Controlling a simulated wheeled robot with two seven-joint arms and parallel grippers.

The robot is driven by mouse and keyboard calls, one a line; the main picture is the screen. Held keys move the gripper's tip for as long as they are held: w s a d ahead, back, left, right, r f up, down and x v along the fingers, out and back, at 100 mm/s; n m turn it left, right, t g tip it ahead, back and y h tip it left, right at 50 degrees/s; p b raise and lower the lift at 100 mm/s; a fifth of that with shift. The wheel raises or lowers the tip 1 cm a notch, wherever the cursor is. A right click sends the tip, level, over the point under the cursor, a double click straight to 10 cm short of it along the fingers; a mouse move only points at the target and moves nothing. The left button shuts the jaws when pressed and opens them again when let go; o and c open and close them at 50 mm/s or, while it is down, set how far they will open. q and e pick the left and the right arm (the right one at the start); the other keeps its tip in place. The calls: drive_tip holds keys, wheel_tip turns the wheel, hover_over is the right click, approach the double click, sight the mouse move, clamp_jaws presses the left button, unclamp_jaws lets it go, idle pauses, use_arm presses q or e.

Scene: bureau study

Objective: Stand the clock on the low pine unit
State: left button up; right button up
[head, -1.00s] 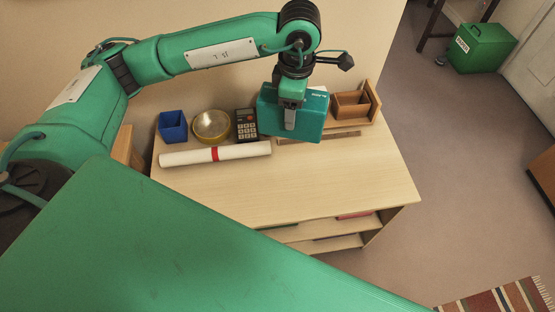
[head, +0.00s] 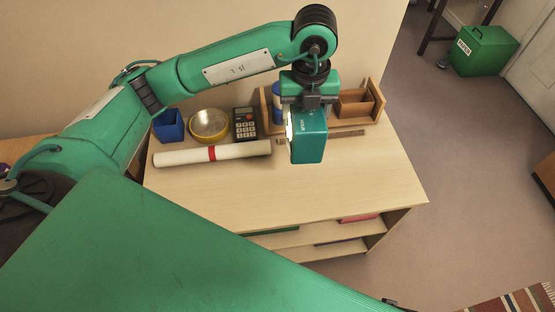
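My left gripper (head: 308,97) points down over the back right part of the low pine unit (head: 270,190). It is shut on a teal, box-shaped thing, which I take to be the clock (head: 309,142). A pale strip shows along its left edge, perhaps its face turned away from me. The clock hangs upright below the fingers and seems to be above the unit's top; the gap cannot be judged. The fingertips are partly hidden. My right gripper is not in view.
Along the unit's back stand a blue cup (head: 169,126), a brass bowl (head: 209,125), a calculator (head: 245,124), a blue cylinder (head: 277,103) and a wooden organiser (head: 375,100). A rolled paper (head: 190,156) with a red band lies before them. The unit's front and right top are clear.

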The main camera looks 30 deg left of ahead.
use_arm(q)
drive_tip(key=n, duration=0.3)
drive_tip(key=n+b, duration=0.1)
drive_tip(key=shift+d+f+n, duration=0.3)
drive_tip(key=shift+f+n, duration=0.1)
drive_tip(key=shift+n, duration=0.3)
drive_tip(key=shift+f, duration=0.4)
drive_tip(key=b, duration=0.2)
approach(299, 183)
drive_tip(key=shift+f+b, duration=0.35)
drive_tip(key=shift+f, duration=0.65)
drive_tip(key=o, duration=1.2)
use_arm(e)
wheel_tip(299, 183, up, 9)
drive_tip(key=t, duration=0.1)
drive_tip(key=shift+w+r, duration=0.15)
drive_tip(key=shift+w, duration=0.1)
